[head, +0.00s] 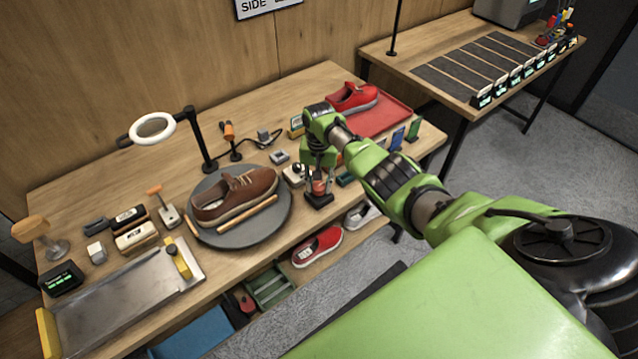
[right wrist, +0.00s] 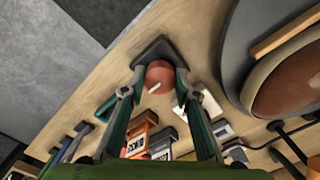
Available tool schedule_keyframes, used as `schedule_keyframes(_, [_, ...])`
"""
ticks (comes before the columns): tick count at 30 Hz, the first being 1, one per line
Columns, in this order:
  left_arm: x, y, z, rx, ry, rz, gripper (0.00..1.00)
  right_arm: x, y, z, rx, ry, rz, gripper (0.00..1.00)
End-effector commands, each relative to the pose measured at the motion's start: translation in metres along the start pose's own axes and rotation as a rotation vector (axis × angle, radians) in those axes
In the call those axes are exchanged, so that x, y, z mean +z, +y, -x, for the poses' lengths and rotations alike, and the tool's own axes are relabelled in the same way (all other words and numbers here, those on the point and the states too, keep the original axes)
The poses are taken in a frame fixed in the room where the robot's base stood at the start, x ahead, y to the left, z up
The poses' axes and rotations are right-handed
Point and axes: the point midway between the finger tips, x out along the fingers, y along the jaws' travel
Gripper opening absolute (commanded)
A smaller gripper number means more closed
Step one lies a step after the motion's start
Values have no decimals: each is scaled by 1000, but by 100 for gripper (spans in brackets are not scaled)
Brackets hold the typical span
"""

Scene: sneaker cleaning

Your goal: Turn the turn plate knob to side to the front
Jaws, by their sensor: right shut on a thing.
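The turn plate knob is a red round knob (right wrist: 159,76) with a white pointer mark, on a dark base (right wrist: 150,50). In the head view the knob (head: 319,186) shows below my right gripper, on its black base at the table's front edge. My right gripper (right wrist: 160,80) is shut on the knob, with one finger on each side of it. The grey turn plate (head: 240,238) lies left of the knob. It carries a brown shoe (head: 233,196) lying sideways to the table front, with a wooden strip in front of it. My left gripper is not in view.
A ring lamp (head: 153,129) stands behind the plate. Brushes, small boxes and a metal tray (head: 125,300) are on the left. A red shoe (head: 352,97) sits on a red tray (head: 385,121) at the back right. More shoes lie on the shelf below.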

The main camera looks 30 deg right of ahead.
Motion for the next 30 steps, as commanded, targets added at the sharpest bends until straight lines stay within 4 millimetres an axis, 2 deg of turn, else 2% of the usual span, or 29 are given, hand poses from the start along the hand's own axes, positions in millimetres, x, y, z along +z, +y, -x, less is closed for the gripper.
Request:
schedule_keyframes(8, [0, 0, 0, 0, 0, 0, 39, -2, 0, 2, -2, 6, 0, 7])
schedule_keyframes(9, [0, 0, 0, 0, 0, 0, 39, -2, 0, 2, -2, 6, 0, 31])
schedule_keyframes(11, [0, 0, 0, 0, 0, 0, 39, -2, 0, 2, -2, 6, 0, 45])
schedule_keyframes(23, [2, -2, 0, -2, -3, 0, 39, -1, 0, 3, -2, 3, 1, 45])
schedule_keyframes(30, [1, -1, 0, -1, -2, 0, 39, -2, -1, 26, -3, 6, 1, 45])
